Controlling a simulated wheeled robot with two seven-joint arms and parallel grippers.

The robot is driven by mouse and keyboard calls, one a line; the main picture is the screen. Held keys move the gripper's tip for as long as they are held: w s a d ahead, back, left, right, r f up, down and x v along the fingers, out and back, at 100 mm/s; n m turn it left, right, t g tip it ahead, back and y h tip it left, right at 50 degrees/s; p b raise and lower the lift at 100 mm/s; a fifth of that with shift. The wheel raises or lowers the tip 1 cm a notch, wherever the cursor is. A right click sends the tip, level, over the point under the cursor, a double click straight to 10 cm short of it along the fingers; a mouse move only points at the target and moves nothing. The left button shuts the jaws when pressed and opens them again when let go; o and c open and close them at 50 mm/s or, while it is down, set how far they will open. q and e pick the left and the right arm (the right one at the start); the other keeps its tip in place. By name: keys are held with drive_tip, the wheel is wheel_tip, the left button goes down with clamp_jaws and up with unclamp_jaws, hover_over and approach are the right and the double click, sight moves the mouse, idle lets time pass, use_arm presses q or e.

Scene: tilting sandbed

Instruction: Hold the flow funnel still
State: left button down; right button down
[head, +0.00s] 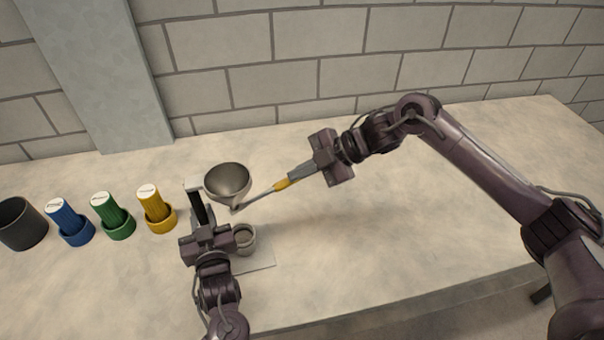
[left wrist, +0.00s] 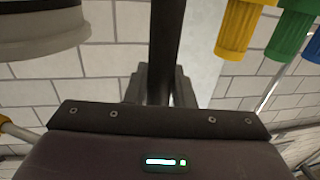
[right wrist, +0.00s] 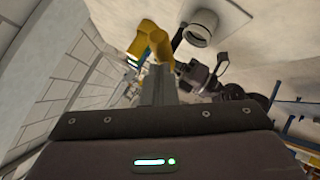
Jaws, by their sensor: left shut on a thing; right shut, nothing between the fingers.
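The flow funnel (head: 228,180), a grey metal bowl with a pointed spout, is above the bench in the head view. A dark bar (head: 197,205) stands at its left side. My left gripper (head: 206,227) is shut on this bar, which shows between its fingers in the left wrist view (left wrist: 164,50). A thin grey rod (head: 257,197) with a yellow grip (head: 282,185) runs from near the spout toward my right gripper (head: 296,176). The right gripper is shut and empty, its fingertips close to the yellow grip; whether they touch it I cannot tell.
A small grey cup (head: 244,238) stands below the funnel on a pale sheet (head: 262,258). To the left are a dark cup (head: 22,224) and blue (head: 66,216), green (head: 109,211) and yellow (head: 154,206) ribbed containers in matching holders. The bench's right side is clear.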

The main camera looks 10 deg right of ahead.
drive_tip(key=shift+s+d+f, duration=0.1)
drive_tip(key=shift+s+f, duration=0.05)
drive_tip(key=shift+s, duration=0.65)
drive_tip(key=shift+s+d+r, duration=0.15)
drive_tip(key=shift+r, duration=0.2)
drive_tip(key=a+r+v, duration=0.1)
drive_tip(key=v, duration=1.1)
drive_tip(key=shift+d+r, duration=0.15)
drive_tip(key=shift+r, duration=0.1)
drive_tip(key=shift+s, duration=0.15)
use_arm(q)
drive_tip(key=c, duration=1.1)
unclamp_jaws()
drive_tip(key=shift+c, duration=0.2)
drive_tip(key=shift+s, duration=0.1)
